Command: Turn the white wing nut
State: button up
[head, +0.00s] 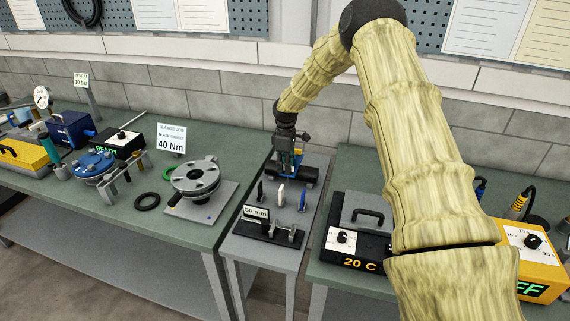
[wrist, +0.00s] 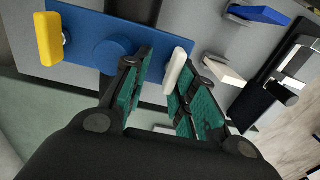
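The white wing nut (wrist: 175,68) shows in the wrist view as a short white bar at the right end of a blue plate (wrist: 88,28). My gripper (wrist: 160,80) is open, its green-padded fingers apart. The nut appears at the fingertips, closer to the right finger; I cannot tell whether it touches. A yellow wing nut (wrist: 49,38) is at the plate's left end, with a round blue boss (wrist: 113,53) between the two. In the head view my gripper (head: 288,158) points down over the back of the small grey stand, mostly hiding the blue plate and the nut.
A "50 mm" sign (head: 256,212) is nearer the front. A flange (head: 196,178) is on the left bench; a "20 C" box (head: 350,245) is at the right.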

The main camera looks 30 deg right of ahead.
jog(key=shift+s+d+r, duration=0.1)
jog(key=shift+s+r, duration=0.25)
jog(key=shift+s, duration=0.15)
jog(key=shift+s+r, duration=0.55)
jog(key=shift+s, duration=0.3)
jog(key=c, duration=0.5)
jog(key=shift+s+d, duration=0.1)
grip_shut()
jog(key=shift+w+f, duration=0.25)
jog(key=shift+w, duration=0.05)
jog(key=shift+w+a+f, duration=0.2)
jog(key=shift+w+a, duration=0.05)
jog(key=shift+w, duration=0.1)
